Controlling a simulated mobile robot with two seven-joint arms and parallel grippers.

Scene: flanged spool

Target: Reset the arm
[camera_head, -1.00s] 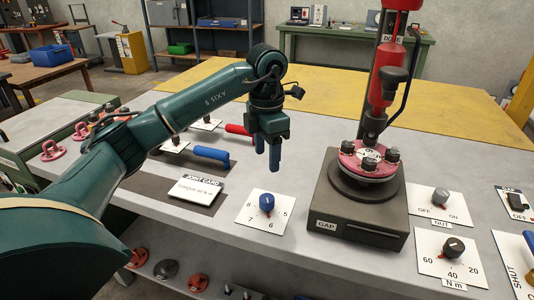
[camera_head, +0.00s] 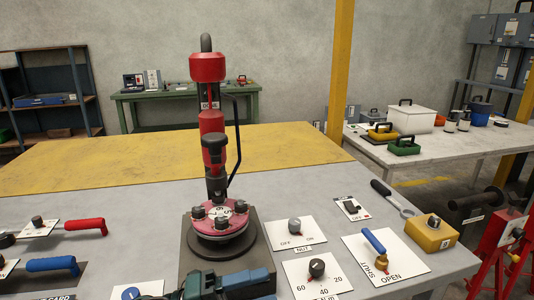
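A dark teal part of my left arm, seemingly the gripper end (camera_head: 228,286), shows at the bottom edge, in front of the dark base block (camera_head: 190,252). It is cut off by the frame, so whether its fingers are open or shut cannot be seen. My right gripper is not in view. The pink flange (camera_head: 222,233) with several dark knob-like nuts sits on the round dark plate on the base block. A tall red and black tool column (camera_head: 211,125) stands upright over it.
Right of the base are a NUT switch card (camera_head: 310,240), an N m dial card (camera_head: 335,283), a blue-handled valve on a SHUT/OPEN card (camera_head: 405,262), a wrench (camera_head: 395,200) and a yellow box (camera_head: 434,236). Red (camera_head: 84,224) and blue (camera_head: 50,265) handles lie left. The yellow mat (camera_head: 110,158) is clear.

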